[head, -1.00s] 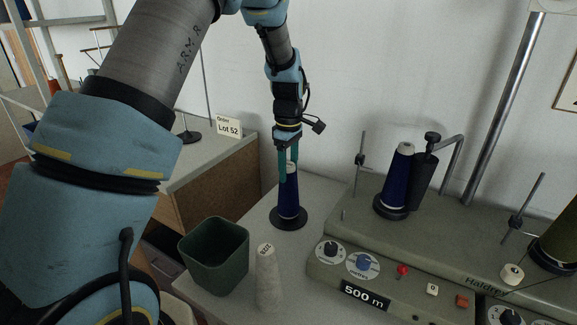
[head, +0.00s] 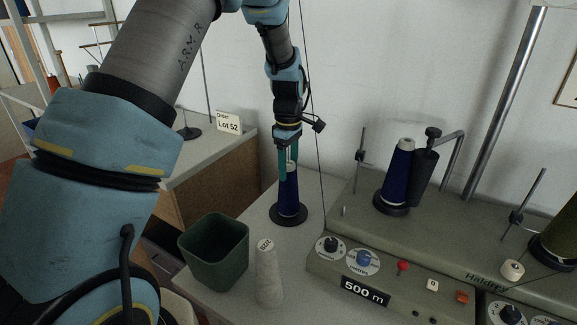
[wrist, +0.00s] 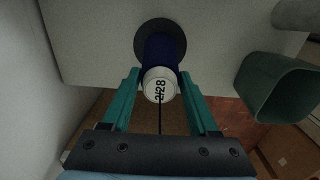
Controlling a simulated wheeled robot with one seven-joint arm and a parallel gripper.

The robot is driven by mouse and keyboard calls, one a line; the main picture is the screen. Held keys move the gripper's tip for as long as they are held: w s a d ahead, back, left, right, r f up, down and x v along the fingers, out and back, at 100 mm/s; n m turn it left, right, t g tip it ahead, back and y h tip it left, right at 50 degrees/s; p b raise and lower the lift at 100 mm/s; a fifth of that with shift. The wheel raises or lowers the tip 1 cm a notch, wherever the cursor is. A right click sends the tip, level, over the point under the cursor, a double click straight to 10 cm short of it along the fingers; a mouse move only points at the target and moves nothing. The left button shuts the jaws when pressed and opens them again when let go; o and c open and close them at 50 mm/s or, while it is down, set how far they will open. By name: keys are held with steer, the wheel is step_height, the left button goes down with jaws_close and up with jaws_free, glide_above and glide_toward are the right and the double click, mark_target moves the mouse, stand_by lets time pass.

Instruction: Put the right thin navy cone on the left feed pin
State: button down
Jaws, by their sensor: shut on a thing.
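A thin navy cone (head: 288,195) with a pale top stands upright on a round black base (head: 303,219) on the table. My gripper (head: 288,170) points down from above, its teal fingers shut on the cone's upper part. In the wrist view, the pale top of the cone (wrist: 160,84) reads 2/28 and sits between the fingers (wrist: 158,92); a thin dark line runs from it toward my gripper. Any pin inside the cone is hidden. A second navy cone (head: 394,182) stands on the grey machine, beside a black roller.
A green bin (head: 213,255) and a pale grey cone (head: 268,280) stand at the table's front. The machine (head: 450,245) with dials, buttons and upright rods fills the right. A Lot 52 card (head: 228,121) and another pin stand (head: 188,134) are on the surface behind left.

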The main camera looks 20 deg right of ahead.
steer(key=shift+f, duration=0.2)
steer(key=shift+c, duration=0.4)
jaws_free()
step_height(320, 180, up, 11)
steer(key=b, duration=0.2)
steer(key=shift+b, duration=0.4)
steer(key=shift+f, duration=0.1)
steer(key=a+f+m, duration=0.1)
steer(key=a+m, duration=0.1)
steer(key=a, duration=0.9)
steer(key=s+a+f+m, duration=0.2)
steer(key=s+a, duration=0.3)
steer(key=a, duration=0.5)
steer(key=s+a+f+m+t, duration=0.1)
steer(key=s+a+m, duration=0.3)
steer(key=a, duration=0.7)
steer(key=shift+s+f+m+t, duration=0.35)
steer(key=shift+s+f, duration=0.35)
steer(key=shift+s, duration=0.55)
